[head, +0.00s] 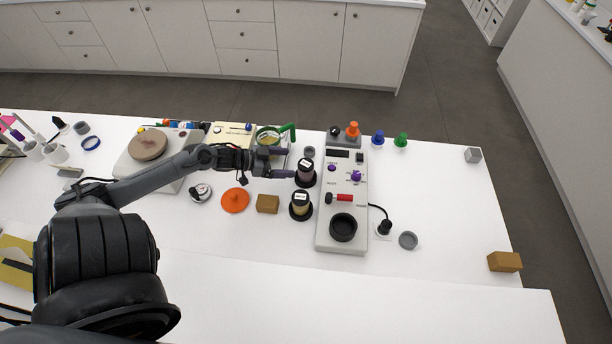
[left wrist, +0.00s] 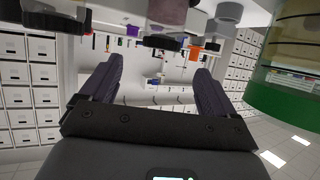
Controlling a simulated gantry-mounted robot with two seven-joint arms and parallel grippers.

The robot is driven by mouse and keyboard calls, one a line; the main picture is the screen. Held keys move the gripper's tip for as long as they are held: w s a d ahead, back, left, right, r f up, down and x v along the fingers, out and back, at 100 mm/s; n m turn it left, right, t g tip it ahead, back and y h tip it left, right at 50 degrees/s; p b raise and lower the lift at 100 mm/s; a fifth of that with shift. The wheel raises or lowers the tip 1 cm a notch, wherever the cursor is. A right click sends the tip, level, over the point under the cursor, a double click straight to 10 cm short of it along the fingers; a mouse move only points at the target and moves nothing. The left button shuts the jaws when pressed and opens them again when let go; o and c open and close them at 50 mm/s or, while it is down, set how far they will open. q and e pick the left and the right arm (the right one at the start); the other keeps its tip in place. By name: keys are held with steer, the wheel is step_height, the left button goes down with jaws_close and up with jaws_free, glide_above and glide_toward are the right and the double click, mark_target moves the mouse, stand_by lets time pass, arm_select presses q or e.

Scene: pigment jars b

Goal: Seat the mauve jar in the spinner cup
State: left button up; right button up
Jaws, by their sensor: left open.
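The mauve jar (head: 306,173), dark with a pale label on its lid, stands upright on a black round base right of centre. The spinner cup (head: 343,227) is a black round cup at the near end of a white machine (head: 328,240) and looks empty. My left gripper (head: 287,162) is open with nothing between its fingers, just left of the mauve jar. In the left wrist view its two fingers (left wrist: 158,70) are spread apart, and the mauve jar (left wrist: 168,12) shows at the top edge, partly cut off. My right gripper is not in view.
A yellow jar (head: 300,203) on a black base stands just nearer than the mauve jar. A green-handled glass vessel (head: 268,136) is beside my left gripper. An orange disc (head: 235,200) and brown block (head: 267,204) lie nearby. The table's front is clear.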

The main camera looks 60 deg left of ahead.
mark_target(300, 165)
arm_select(q)
steer(key=x, duration=0.3)
steer(key=shift+w+f, duration=0.1)
steer(key=shift+w, duration=0.1)
steer(key=shift+w+d+f+b, duration=0.25)
steer(key=shift+w+f, duration=0.4)
steer(key=shift+w, duration=0.2)
steer(key=shift+w+d+f+b, duration=0.2)
steer(key=shift+w+f, duration=0.45)
steer(key=shift+w, duration=0.15)
steer(key=shift+w+d+f, duration=0.15)
steer(key=shift+w+f, duration=0.1)
steer(key=shift+w, duration=0.25)
steer(key=c, duration=1.1)
steer(key=shift+r, duration=0.15)
